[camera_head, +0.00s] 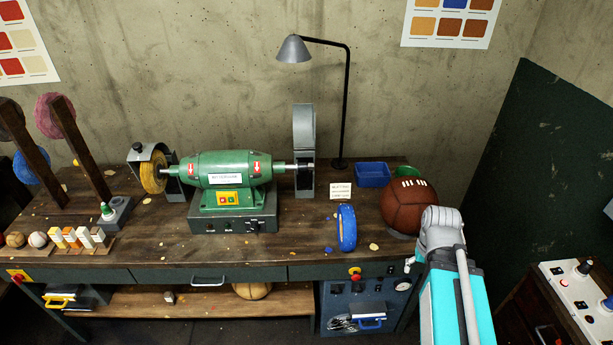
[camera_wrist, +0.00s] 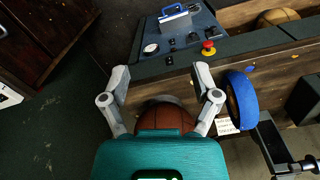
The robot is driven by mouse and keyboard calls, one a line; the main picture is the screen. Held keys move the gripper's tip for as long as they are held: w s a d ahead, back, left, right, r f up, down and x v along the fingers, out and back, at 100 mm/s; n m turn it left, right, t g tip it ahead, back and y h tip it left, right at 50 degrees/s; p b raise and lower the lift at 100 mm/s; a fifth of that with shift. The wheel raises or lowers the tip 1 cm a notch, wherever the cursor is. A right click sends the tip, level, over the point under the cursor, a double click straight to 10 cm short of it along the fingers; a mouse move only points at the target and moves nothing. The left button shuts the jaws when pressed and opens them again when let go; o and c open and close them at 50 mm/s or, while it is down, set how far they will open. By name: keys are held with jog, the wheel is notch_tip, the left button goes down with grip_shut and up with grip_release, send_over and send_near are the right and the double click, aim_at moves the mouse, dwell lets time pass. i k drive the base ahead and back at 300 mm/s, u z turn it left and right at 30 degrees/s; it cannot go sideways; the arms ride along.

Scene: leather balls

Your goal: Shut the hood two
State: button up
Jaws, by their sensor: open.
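A green bench grinder (camera_head: 226,168) stands on the workbench. A grey hood (camera_head: 137,153) sits over the yellow wheel at its left end. A tall grey hood (camera_head: 303,135) stands upright at its right end, by the bare-looking spindle. No label shows which one is hood two. A dark upright part, probably the right hood (camera_wrist: 270,137), shows at the right of the wrist view. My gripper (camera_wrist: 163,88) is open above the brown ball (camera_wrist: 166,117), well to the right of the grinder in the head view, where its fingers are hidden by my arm.
A blue wheel (camera_head: 346,228) stands on the bench between the right hood and the brown ball (camera_head: 407,205). A black lamp (camera_head: 346,95) rises behind. A blue tray (camera_head: 373,175) and a small card (camera_head: 340,191) lie nearby. A control panel (camera_head: 365,300) is below.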

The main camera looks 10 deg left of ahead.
aim_at(304, 114)
jog(key=k, duration=0.65)
jog(key=u, duration=0.4)
jog(key=i, duration=1.55)
jog(key=z, duration=0.35)
